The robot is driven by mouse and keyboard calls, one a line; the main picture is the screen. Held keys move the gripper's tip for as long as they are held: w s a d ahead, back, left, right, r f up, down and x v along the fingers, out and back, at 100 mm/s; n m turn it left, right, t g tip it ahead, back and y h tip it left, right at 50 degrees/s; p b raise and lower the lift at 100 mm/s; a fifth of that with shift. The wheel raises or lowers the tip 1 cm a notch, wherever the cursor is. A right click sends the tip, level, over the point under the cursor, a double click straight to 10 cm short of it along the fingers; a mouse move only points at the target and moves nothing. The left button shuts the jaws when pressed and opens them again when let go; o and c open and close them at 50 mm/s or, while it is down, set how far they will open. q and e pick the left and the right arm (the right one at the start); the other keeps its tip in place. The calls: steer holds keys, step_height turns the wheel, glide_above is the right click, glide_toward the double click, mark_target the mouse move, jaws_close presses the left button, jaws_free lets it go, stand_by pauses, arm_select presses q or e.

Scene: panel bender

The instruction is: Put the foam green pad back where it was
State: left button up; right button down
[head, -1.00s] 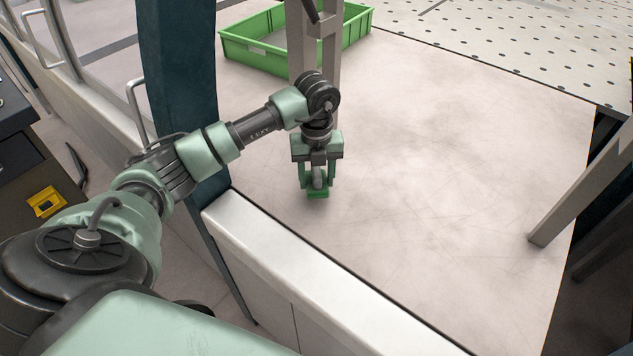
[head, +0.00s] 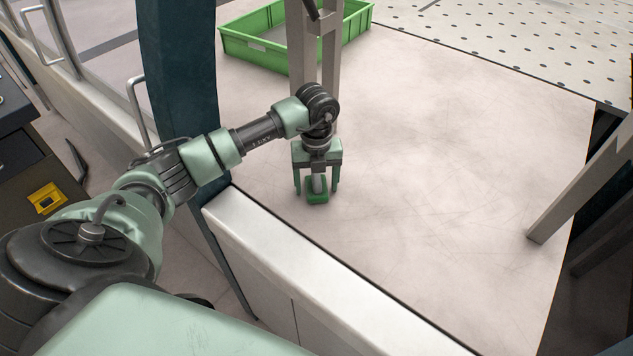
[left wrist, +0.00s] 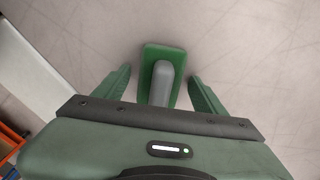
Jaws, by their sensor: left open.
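The green foam pad (head: 317,191) rests on the pale worktop under my left gripper in the head view. In the left wrist view the pad (left wrist: 174,56) is a green block with a grey rounded handle (left wrist: 162,84) on top. My left gripper (head: 317,190) points down with its fingers spread on either side of the pad. In the left wrist view there are gaps between the fingers (left wrist: 157,92) and the grey handle, so the gripper is open and not holding it. My right gripper is not in view.
A green crate (head: 262,52) stands at the back left of the worktop (head: 440,170). Grey posts rise behind my left gripper, and a slanted grey beam (head: 575,190) stands at the right. A dark blue column (head: 180,80) is close to my left arm. The middle worktop is clear.

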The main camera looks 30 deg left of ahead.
mark_target(317, 176)
arm_select(q)
step_height(317, 176, up, 11)
steer(key=b, duration=0.3)
steer(key=shift+w+b, duration=0.1)
steer(key=shift+b, duration=0.3)
steer(key=shift+r, duration=0.7)
